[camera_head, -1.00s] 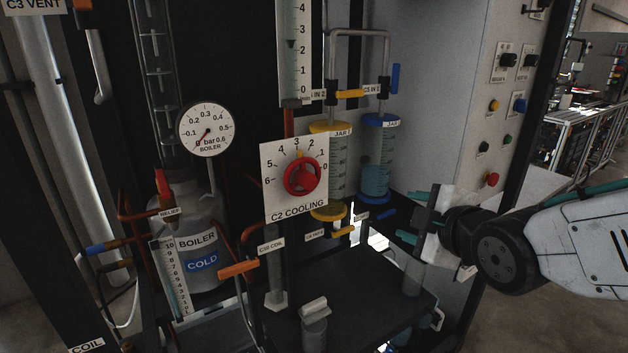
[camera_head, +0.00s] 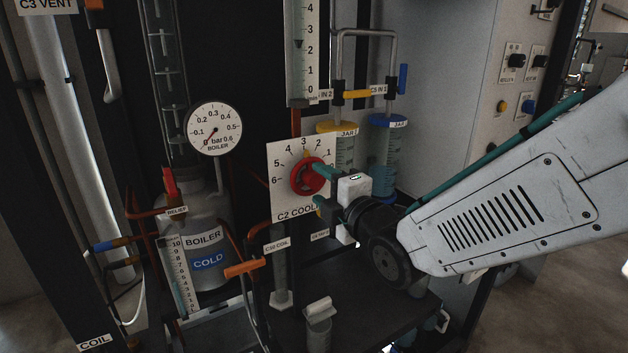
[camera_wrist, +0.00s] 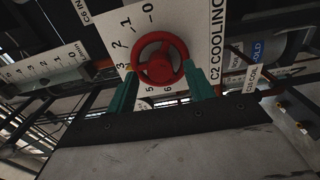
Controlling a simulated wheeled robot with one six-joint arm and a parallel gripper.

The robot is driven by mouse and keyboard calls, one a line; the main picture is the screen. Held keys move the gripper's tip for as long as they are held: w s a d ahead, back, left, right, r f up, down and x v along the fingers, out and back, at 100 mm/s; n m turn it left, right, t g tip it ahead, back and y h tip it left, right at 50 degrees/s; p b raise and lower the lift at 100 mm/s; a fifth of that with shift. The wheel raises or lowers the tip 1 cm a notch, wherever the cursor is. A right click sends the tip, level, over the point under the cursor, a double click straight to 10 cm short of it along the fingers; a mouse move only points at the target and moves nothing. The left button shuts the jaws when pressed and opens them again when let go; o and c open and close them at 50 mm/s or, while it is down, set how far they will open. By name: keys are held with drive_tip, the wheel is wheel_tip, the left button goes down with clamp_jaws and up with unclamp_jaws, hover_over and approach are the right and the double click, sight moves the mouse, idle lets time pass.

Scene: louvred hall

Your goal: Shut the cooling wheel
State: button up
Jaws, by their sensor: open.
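The red cooling wheel (camera_head: 307,176) sits on a white dial plate (camera_head: 285,206) marked C2 COOLING, with numbers around it. A small yellow mark at the wheel's rim stands by the 3. My gripper (camera_head: 318,184) is open, its teal fingers pointing at the wheel from the right. In the wrist view the wheel (camera_wrist: 160,60) lies between the two fingertips (camera_wrist: 159,70), one on each side of its lower half. I cannot tell whether the fingers touch the rim. The lower right of the plate is partly hidden by my gripper in the head view.
A boiler (camera_head: 202,240) with a pressure gauge (camera_head: 213,128) stands to the left. An orange-handled valve (camera_head: 243,268) is below the wheel. Jars with yellow (camera_head: 338,127) and blue (camera_head: 388,122) lids stand behind my gripper. A grey control panel (camera_head: 500,80) is at the right.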

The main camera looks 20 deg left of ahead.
drive_tip(key=shift+x, duration=0.9)
drive_tip(key=shift+w+a+r, duration=0.15)
drive_tip(key=shift+w+r, duration=0.05)
drive_tip(key=shift+r, duration=0.25)
drive_tip(key=shift+w+f, duration=0.1)
clamp_jaws()
